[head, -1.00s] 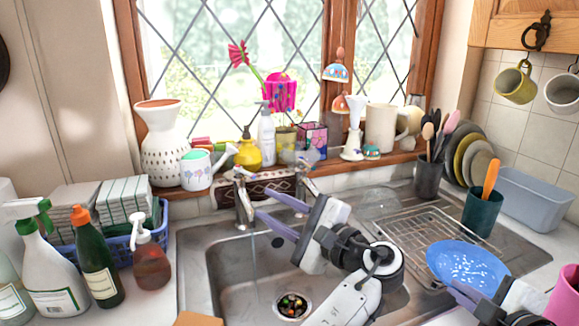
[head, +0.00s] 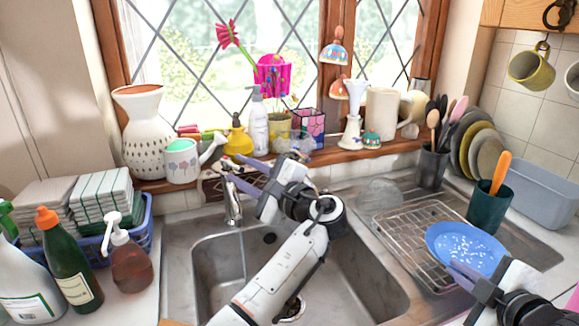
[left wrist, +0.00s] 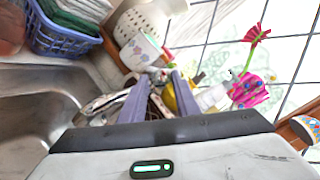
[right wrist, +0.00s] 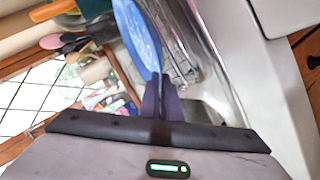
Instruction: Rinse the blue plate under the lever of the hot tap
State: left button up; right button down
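The blue plate (head: 468,243) has white specks and is tilted over the right end of the drainer. My right gripper (head: 458,272) is shut on its near edge; the plate (right wrist: 138,35) also rises from the fingers in the right wrist view. A chrome tap (head: 233,207) stands at the sink's back left. My left gripper (head: 240,172) is open, its two purple fingers apart at the tap's top. In the left wrist view, chrome tap parts (left wrist: 155,75) show between and beyond the fingertips; contact is unclear. A second tap is mostly hidden behind my left gripper. I cannot make out running water clearly.
The steel sink (head: 205,262) lies below my left arm, which covers much of it. A wire rack (head: 410,235) lies on the drainer, with a dark green pot (head: 487,210) behind the plate. Bottles and a blue basket (head: 140,235) stand left. The windowsill is crowded.

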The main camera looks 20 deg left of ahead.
pick_arm(q)
jog(key=shift+x, duration=0.9)
jog(key=shift+c, duration=0.5)
grip_shut()
